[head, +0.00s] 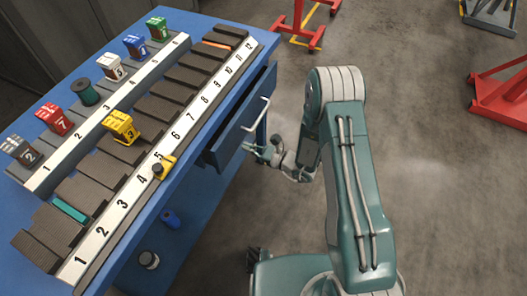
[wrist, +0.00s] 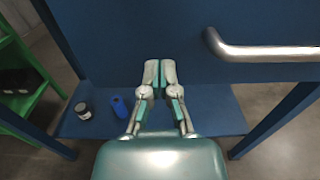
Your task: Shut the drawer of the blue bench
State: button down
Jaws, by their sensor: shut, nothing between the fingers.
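The blue bench (head: 215,95) runs along the left of the head view. Its blue drawer (head: 229,141) sticks out from the right side, partly open, with a pale bar handle (head: 259,113) on its front. In the wrist view the drawer front (wrist: 220,65) fills the upper middle, and the metal handle (wrist: 265,51) is at upper right. My gripper (head: 256,149) is low beside the drawer front in the head view. In the wrist view my gripper (wrist: 159,66) is shut and empty, its tips over the drawer front, left of the handle. I cannot tell whether they touch it.
Numbered slots and coloured blocks, including a yellow one (head: 120,126), cover the bench top. A lower shelf (wrist: 205,112) holds a dark jar (wrist: 83,111) and a blue item (wrist: 119,106). Red stands (head: 500,95) are at right. Open floor (head: 440,180) lies right of my arm.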

aim_at(235, 140)
jog(key=shift+w+a, duration=0.3)
jog(key=shift+a, duration=0.35)
jog(key=shift+w+a+r, duration=0.15)
jog(key=shift+w+a, duration=0.15)
jog(key=shift+w, duration=0.15)
jog(key=shift+a, duration=0.15)
jog(key=shift+a, duration=0.35)
jog(key=x, duration=0.4)
jog(key=shift+w+a, duration=0.15)
jog(key=shift+a, duration=0.05)
jog(key=shift+w, duration=0.1)
